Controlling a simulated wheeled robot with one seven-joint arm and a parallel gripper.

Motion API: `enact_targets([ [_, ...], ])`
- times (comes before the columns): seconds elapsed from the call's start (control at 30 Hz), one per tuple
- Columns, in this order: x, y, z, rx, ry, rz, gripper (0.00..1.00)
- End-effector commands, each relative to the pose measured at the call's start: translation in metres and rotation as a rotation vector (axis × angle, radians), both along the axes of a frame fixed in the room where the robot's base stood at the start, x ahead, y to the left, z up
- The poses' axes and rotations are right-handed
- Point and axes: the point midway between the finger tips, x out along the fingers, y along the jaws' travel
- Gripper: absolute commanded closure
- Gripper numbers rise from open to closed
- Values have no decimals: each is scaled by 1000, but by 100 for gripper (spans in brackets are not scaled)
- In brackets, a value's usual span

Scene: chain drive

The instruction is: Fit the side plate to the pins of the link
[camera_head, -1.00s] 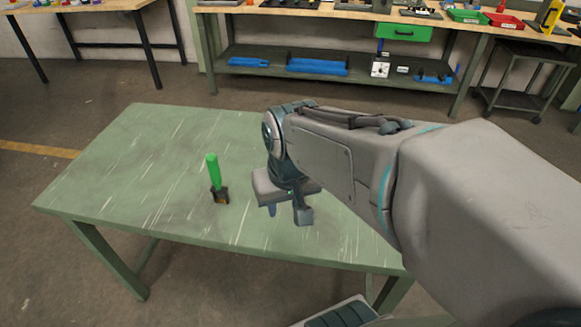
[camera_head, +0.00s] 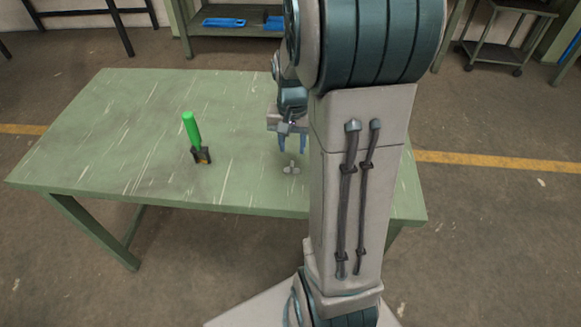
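My gripper (camera_head: 292,145) points down above the right half of the green table. Its two blue fingers stand apart with nothing visible between them. A small grey piece (camera_head: 292,168) with a lobed outline lies on the table, just below the fingertips in the picture; it is too small to tell whether it is the side plate or the link. To the left stands an upright green rod (camera_head: 191,128), at a small dark block (camera_head: 201,155) with a yellow spot. I cannot make out any pins.
The green table (camera_head: 120,130) is bare on its left and back. My own arm hides much of its right side. A bench with a lower shelf (camera_head: 225,48) holding blue items stands behind, and a dark cart (camera_head: 505,40) stands at the back right.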

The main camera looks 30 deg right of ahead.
Motion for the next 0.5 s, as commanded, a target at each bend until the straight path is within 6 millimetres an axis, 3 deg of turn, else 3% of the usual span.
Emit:
enact_targets([
  [0.1,0,0,-16,0,2,0,66],
  [0.27,0,0,-25,1,1,-1,66],
  [0.5,0,0,-60,1,3,-1,66],
])
